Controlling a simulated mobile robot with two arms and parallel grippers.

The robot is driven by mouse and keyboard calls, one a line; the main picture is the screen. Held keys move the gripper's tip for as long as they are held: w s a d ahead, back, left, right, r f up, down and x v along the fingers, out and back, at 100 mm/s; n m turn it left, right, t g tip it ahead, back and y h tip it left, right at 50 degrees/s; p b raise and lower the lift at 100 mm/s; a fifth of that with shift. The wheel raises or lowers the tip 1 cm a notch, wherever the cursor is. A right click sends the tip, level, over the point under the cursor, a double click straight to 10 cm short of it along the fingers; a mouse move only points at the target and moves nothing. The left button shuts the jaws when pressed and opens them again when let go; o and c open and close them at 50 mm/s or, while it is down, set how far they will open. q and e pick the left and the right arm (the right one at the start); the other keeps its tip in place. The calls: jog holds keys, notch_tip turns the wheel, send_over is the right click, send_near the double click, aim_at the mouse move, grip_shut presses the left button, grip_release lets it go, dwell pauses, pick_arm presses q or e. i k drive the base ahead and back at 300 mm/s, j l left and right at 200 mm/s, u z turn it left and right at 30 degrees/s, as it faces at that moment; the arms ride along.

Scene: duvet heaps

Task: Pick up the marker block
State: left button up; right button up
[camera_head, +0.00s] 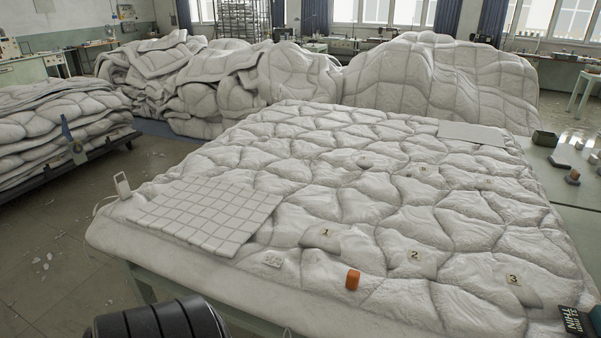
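A small orange block (352,278), the likeliest marker block, stands on the white quilted duvet (330,190) near its front edge. It lies between and in front of the tags numbered 1 (326,233) and 2 (414,256). Nothing touches it from above and its whole near side shows. A small pale printed tag (272,260) lies to its left. Neither of my grippers is in view, so I cannot tell their state.
A white gridded pad (206,215) lies on the duvet's left. Tag 3 (513,280) and a dark printed box (577,321) are at front right. A flat pale board (471,134) lies at back right. Large duvet heaps (440,80) stand behind. The duvet around the block is bare but bumpy.

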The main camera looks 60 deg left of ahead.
aim_at(353, 276)
jog(key=u, duration=1.35)
